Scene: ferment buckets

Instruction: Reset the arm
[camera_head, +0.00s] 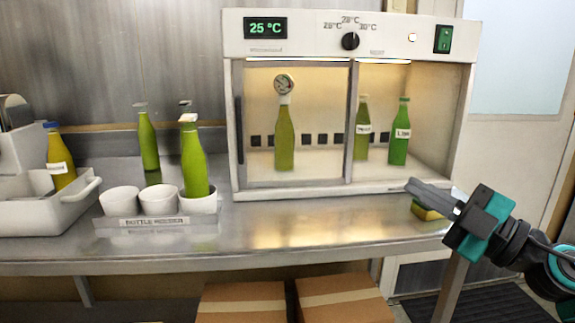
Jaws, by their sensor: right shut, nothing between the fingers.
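My right gripper (436,193) is shut and empty. It is over the right end of the steel counter (320,220), in front of the incubator's lower right corner. Its arm comes in from the right edge. A small yellow and dark block (427,213), perhaps a sponge, lies on the counter just below the fingers; I cannot tell whether they touch. My left gripper is not in view.
The incubator (348,48) reads 25 °C and holds several green bottles. A bottle holder (155,221) has white cups, one with a green bottle (194,165). A white bin (40,215) stands left. Boxes (242,305) are below. The counter's front middle is clear.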

